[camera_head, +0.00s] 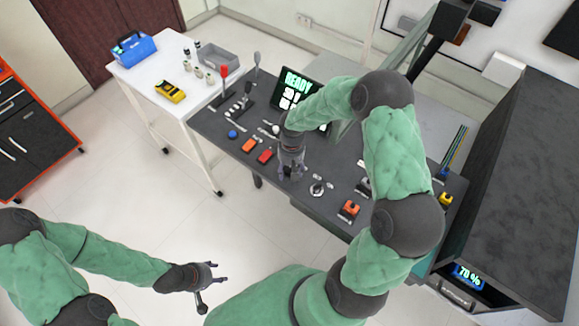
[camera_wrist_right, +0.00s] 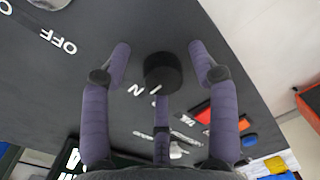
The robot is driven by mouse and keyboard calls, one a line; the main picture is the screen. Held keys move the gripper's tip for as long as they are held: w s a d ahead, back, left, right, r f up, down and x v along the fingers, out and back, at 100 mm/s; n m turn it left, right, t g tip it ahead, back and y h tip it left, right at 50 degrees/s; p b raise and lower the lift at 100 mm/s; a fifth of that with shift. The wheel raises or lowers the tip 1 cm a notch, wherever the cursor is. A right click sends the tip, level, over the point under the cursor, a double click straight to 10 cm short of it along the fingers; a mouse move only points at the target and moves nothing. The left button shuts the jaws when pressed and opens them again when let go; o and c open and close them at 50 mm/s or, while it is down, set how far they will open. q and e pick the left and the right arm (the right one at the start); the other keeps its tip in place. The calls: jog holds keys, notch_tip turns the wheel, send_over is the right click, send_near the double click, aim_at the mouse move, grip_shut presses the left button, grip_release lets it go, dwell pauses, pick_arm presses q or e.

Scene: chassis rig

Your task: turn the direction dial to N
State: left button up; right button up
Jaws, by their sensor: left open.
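The direction dial (camera_wrist_right: 163,72) is a round black knob on the dark panel, with a white N mark beside it in the right wrist view. Part of another white mark shows close to the knob. My right gripper (camera_head: 291,178) is over the panel, its fingers pointing down. In its wrist view the purple fingers (camera_wrist_right: 160,50) stand apart around the knob, with gaps at both sides; whether the third finger touches it I cannot tell. In the head view the gripper hides the dial. My left gripper (camera_head: 215,278) is open and empty over the floor, away from the panel.
A silver knob (camera_head: 317,189) with an OFF label is right of my right gripper. Red (camera_head: 265,156) and orange (camera_head: 249,145) switches and a blue button (camera_head: 232,134) lie to its left. A lit READY screen (camera_head: 295,88) stands behind; levers rise at the back left.

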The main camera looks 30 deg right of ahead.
aim_at(291, 168)
jog(key=shift+w+r, duration=0.2)
jog(key=shift+w, duration=0.05)
jog(key=shift+d+r, duration=0.1)
jog(key=shift+r, duration=0.1)
notch_tip(291, 168, up, 11)
jog(key=shift+d+r, duration=0.2)
jog(key=shift+d, duration=0.1)
dwell(0.5)
